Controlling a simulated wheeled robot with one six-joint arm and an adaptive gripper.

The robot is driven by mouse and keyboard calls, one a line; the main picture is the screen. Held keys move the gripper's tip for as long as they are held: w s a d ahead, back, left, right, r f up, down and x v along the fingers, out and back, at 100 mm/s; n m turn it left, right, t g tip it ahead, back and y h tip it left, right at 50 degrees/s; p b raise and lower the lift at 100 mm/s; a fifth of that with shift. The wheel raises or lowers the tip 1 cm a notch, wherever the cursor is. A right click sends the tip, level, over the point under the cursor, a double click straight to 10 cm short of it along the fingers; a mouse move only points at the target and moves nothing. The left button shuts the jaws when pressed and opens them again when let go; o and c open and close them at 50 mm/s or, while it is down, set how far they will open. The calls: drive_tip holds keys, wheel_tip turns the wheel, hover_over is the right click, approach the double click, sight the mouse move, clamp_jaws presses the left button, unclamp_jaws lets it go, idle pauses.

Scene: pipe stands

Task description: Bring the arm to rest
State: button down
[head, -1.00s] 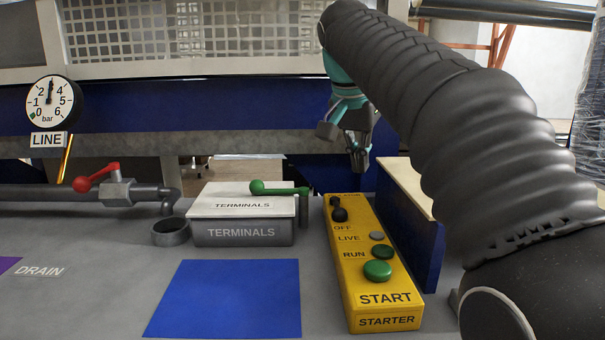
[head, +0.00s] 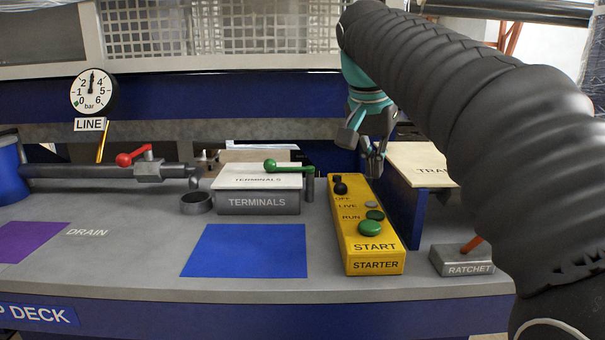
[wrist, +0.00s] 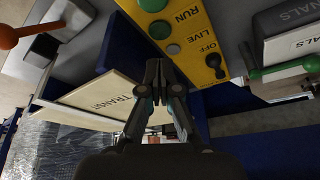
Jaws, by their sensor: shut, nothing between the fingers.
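My gripper (head: 374,158) is shut and empty. In the head view it hangs from my black-sleeved arm, above the far end of the yellow starter box (head: 374,262). In the wrist view my gripper (wrist: 160,70) points toward the starter box (wrist: 196,18), with its fingertips close together beside the box's edge. I cannot tell whether the fingers touch anything. The starter box carries a black switch knob (head: 340,186) near the OFF label and a green START button (head: 374,229).
The terminals box (head: 262,203) with a green-handled valve (head: 284,165) stands left of the starter. A ratchet block (head: 464,262) and a pale-topped blue stand (head: 412,163) are on the right. A blue mat (head: 246,250) lies clear in front. A red-handled pipe valve (head: 146,172) is at left.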

drive_tip(key=s+f+n, duration=0.1)
drive_tip(key=s+f, duration=0.2)
drive_tip(key=s+d+f+n, duration=0.1)
drive_tip(key=s+f, duration=0.2)
drive_tip(key=s, duration=0.1)
drive_tip(key=s+d+f+n+t+y, duration=0.1)
drive_tip(key=s+f, duration=0.3)
drive_tip(key=shift+s+d+n, duration=0.15)
drive_tip(key=shift+d+n, duration=0.1)
drive_tip(key=shift+n, duration=0.05)
drive_tip(key=s+f+n+t+y, duration=0.1)
drive_tip(key=s+f+n, duration=0.1)
drive_tip(key=s+f, duration=0.9)
wheel_tip(320, 180, down, 4)
drive_tip(key=shift+s+d+f+n, duration=0.15)
drive_tip(key=shift+d+f+n, duration=0.1)
drive_tip(key=shift+d+n, duration=0.1)
